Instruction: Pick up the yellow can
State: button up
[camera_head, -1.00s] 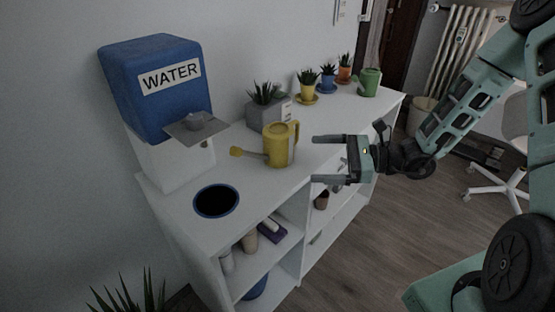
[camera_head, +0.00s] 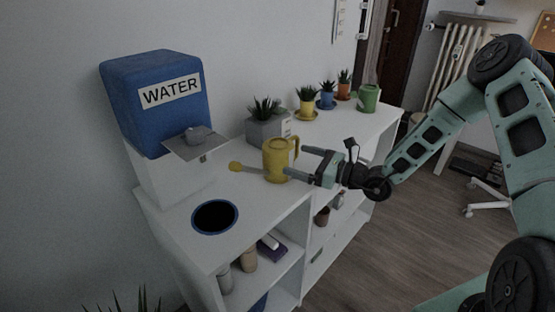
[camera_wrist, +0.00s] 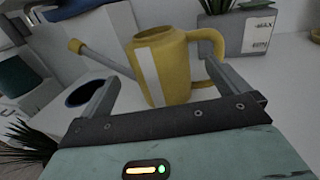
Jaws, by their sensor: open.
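The yellow can (camera_head: 277,161) is a watering can with a grey-shafted spout and a yellow tip pointing left and a handle on the right. It stands upright on the white desk top. It also shows in the wrist view (camera_wrist: 176,72), with a pale stripe down its body. My gripper (camera_head: 296,161) is open, its fingers reaching left toward the can at about handle height. In the wrist view my gripper (camera_wrist: 165,92) has one finger on each side of the can's lower body, the right one near the handle. I cannot tell whether either finger touches it.
A blue water dispenser (camera_head: 155,105) stands at the left, behind a round dark hole with a blue rim (camera_head: 215,217). A grey planter (camera_head: 268,130) is behind the can. Small potted plants and a green watering can (camera_head: 368,98) stand farther back. Shelves below hold small items.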

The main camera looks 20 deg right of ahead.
aim_at(293, 159)
jog(key=x, duration=0.5)
jog(key=shift+w+a+f+p, duration=0.15)
jog(key=shift+w+a+p, duration=0.05)
jog(key=shift+a+p, duration=0.1)
jog(key=shift+c, duration=0.3)
jog(key=c, duration=1)
